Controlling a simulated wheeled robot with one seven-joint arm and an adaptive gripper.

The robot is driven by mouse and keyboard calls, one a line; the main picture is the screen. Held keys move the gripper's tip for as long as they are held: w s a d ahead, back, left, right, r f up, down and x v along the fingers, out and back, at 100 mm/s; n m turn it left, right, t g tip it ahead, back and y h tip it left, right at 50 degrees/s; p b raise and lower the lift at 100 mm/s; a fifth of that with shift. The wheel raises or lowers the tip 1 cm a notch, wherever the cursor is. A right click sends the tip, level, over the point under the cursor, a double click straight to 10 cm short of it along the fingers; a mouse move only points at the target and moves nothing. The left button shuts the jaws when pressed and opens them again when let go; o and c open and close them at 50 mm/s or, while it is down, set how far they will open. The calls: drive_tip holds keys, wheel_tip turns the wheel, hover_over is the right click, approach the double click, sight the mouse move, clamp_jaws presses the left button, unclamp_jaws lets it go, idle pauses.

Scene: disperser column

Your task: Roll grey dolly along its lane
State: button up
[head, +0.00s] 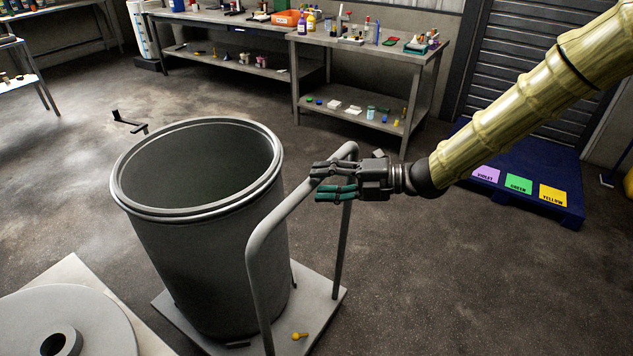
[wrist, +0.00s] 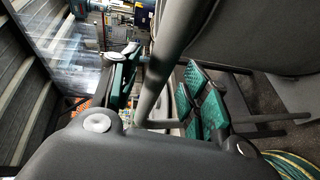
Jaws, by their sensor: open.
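The grey dolly (head: 322,288) stands on the floor with a large open grey drum (head: 215,270) on its flat base. Its tubular handle (head: 256,275) rises on the right side of the drum. My gripper (head: 318,182) is at the upper part of the handle, coming from the right. In the wrist view, the handle tube (wrist: 176,35) runs between the spread fingers of my gripper (wrist: 160,85), with gaps beside it. The gripper is open. A small yellow knob (head: 299,335) shows on the dolly's base. The dolly's wheels are hidden.
A pale board with a grey disc (head: 95,318) lies at the lower left. A blue platform (head: 545,205) with violet, green and yellow labels stands at the right. Workbenches (head: 365,45) line the back. A dark bracket (head: 128,122) lies behind the drum. Floor to the right is clear.

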drive_tip(key=v, duration=0.9)
drive_tip(key=shift+d, duration=0.25)
drive_tip(key=shift+s, duration=0.15)
drive_tip(key=s+d+f+m+t+h+p, duration=0.1)
drive_tip(key=s+f+m+h, duration=0.2)
drive_tip(key=f+m, duration=0.55)
drive_tip(key=s+d+f+m+t+h+p, duration=0.1)
drive_tip(key=s+f+m+h, duration=0.2)
drive_tip(key=f+m, duration=0.55)
drive_tip(key=s+d+f+m+t+h+p, duration=0.1)
drive_tip(key=s+f+m+h, duration=0.3)
drive_tip(key=f, duration=0.8)
drive_tip(key=s+d+f+m+g+h, duration=0.1)
drive_tip(key=s+d+f+m+h, duration=0.1)
drive_tip(key=s, duration=0.6)
drive_tip(key=s+d+f+m+g+h+p, duration=0.1)
drive_tip(key=s+d+f+m, duration=0.3)
drive_tip(key=s, duration=0.4)
drive_tip(key=s+d+f+m+g+h, duration=0.2)
drive_tip(key=s+d+f+m+g, duration=0.1)
drive_tip(key=s, duration=0.6)
wheel_tip(320, 180, down, 2)
drive_tip(key=d+m, duration=0.1)
drive_tip(key=m, duration=0.2)
drive_tip(key=shift+f+m+h, duration=0.25)
drive_tip(key=shift+m+h, duration=0.15)
